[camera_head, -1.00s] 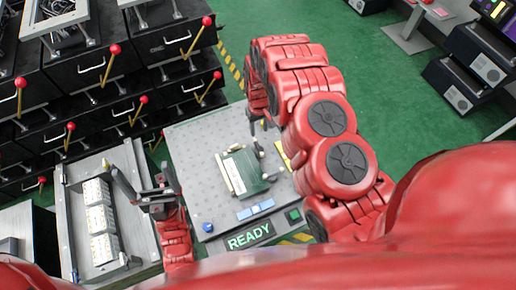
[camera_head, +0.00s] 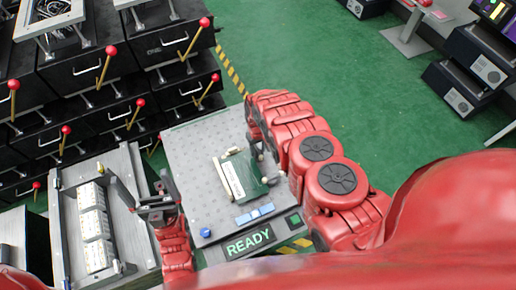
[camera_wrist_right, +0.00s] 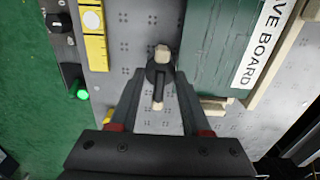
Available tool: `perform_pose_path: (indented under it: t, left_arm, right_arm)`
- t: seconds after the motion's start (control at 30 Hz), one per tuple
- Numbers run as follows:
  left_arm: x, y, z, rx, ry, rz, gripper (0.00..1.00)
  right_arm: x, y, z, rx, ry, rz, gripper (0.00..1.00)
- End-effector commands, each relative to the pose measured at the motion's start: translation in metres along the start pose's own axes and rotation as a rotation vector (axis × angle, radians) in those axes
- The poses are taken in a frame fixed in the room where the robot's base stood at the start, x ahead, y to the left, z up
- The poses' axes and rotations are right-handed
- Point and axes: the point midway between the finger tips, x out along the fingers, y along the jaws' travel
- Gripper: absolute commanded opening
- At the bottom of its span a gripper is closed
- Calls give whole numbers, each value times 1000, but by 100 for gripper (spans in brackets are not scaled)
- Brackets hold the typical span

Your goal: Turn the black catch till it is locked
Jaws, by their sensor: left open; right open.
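The black catch (camera_wrist_right: 158,78) with a pale knob stands on the grey perforated plate (camera_wrist_right: 135,30), beside the edge of the green board (camera_wrist_right: 218,45). In the right wrist view, the open fingers of my right gripper (camera_wrist_right: 157,82) lie on either side of the catch, with gaps showing. The catch's bar points roughly along the picture's vertical. In the head view, the green board (camera_head: 243,173) lies on the plate, with my right arm over its right side. My left gripper (camera_head: 145,190) is open and empty, left of the plate.
A grey tray (camera_head: 65,225) with white blocks stands left. Black drawer units with red-knobbed levers fill the upper left. Green floor is open to the right.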

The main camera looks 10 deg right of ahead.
Motion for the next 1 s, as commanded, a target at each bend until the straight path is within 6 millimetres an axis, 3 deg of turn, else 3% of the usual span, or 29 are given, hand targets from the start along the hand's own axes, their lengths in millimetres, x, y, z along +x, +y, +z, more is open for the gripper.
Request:
perform_pose_path:
  t: [0.23,0.5,1.0]
  left_arm:
    - [0,0,0,0,0,0,100]
    - [0,0,0,0,0,0,100]
    - [0,0,0,0,0,0,100]
  right_arm:
    - [0,0,0,0,1,0,46]
    - [0,0,-1,0,2,0,0]
    - [0,0,-1,38,2,0,0]
